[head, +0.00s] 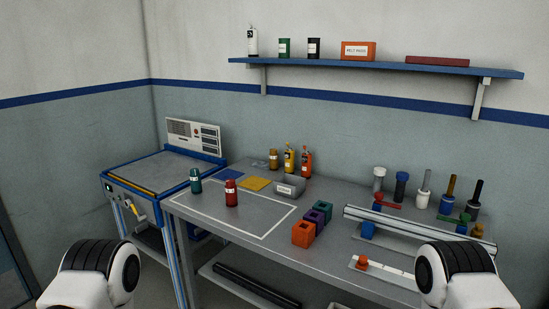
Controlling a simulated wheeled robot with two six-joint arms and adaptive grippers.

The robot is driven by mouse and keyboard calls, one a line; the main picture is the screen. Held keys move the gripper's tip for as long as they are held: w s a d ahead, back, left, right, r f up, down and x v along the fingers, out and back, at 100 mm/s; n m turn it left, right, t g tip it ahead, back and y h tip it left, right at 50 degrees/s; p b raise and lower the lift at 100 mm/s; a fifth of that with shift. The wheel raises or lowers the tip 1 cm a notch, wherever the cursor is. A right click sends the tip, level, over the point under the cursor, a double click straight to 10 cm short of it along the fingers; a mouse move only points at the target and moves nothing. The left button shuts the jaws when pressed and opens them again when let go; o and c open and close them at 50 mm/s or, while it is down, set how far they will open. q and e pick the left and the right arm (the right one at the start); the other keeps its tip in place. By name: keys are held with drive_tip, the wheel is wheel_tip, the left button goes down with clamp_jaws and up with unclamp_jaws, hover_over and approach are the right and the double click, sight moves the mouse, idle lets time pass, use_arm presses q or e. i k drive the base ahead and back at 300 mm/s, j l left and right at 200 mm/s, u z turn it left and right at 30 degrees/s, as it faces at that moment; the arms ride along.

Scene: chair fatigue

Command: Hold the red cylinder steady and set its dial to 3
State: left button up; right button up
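The red cylinder (231,194) stands upright on the grey table, inside a white outlined rectangle. It has a pale label band, but its dial and any numbers are too small to read. A similar teal cylinder (196,181) stands upright to its left, near the table's left edge. Neither of my grippers is in view. Only white and black parts of my two arms show at the bottom left and bottom right, well apart from the red cylinder. Nothing touches the red cylinder.
A metal rail (400,225) lies farther right. The outlined area right of the cylinder is clear.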

sight(231, 183)
drive_tip(key=i+j+z, duration=0.2)
drive_tip(key=j+z, duration=0.25)
drive_tip(key=i+j+z, duration=0.1)
drive_tip(key=j+z, duration=0.75)
drive_tip(key=i+j, duration=0.05)
